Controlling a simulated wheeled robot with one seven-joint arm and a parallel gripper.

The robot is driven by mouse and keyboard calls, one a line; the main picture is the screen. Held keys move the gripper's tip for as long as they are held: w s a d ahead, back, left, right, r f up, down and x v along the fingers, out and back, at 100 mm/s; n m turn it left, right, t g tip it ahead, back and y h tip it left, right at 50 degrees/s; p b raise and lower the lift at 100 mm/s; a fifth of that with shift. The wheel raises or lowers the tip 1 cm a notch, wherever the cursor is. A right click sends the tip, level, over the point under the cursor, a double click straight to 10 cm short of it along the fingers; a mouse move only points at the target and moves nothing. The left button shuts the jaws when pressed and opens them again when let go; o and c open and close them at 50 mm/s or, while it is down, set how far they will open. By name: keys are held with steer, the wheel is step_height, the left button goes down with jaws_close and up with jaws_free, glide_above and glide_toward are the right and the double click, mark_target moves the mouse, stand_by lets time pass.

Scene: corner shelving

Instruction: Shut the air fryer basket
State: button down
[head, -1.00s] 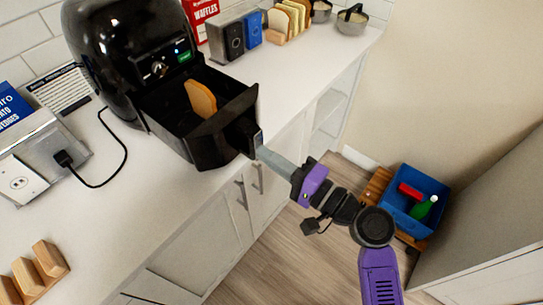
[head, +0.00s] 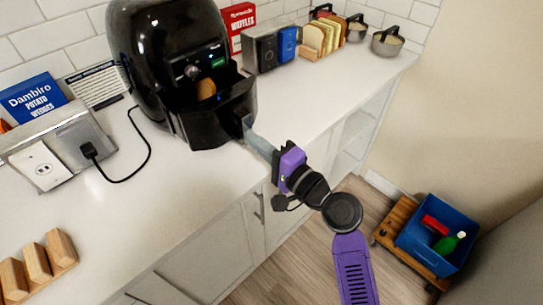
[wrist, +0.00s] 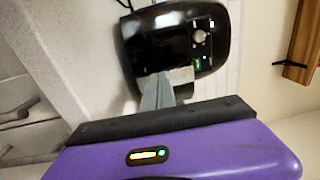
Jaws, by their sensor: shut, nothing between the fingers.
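The black air fryer (head: 160,45) stands on the white counter against the tiled wall. Its basket (head: 215,122) is partly pulled out toward the counter's front edge, with a tan slice of food (head: 206,89) showing inside. My gripper (head: 248,130) is shut and empty, its fingertips at the basket's handle (head: 243,122); I cannot tell whether they press on it. In the wrist view the shut fingers (wrist: 158,90) point at the front of the air fryer (wrist: 180,40), and they hide part of the basket front.
A metal outlet box (head: 65,145) with a plugged-in cord is left of the fryer. A wooden rack (head: 38,265) sits at the near left. A toaster-like block (head: 268,50), bread slices (head: 322,38) and pots (head: 387,42) stand to the right.

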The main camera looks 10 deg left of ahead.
mark_target(232, 125)
steer(key=b+x, duration=0.1)
steer(key=x, duration=0.2)
steer(key=b+x, duration=0.1)
steer(key=x, duration=0.2)
steer(key=b+x, duration=0.1)
steer(key=x, duration=0.2)
steer(key=shift+f, duration=0.3)
steer(key=shift+w+a, duration=0.35)
steer(key=shift+a, duration=0.05)
steer(key=shift+w+a+r, duration=0.1)
steer(key=shift+r, duration=0.05)
steer(key=shift+a, duration=0.2)
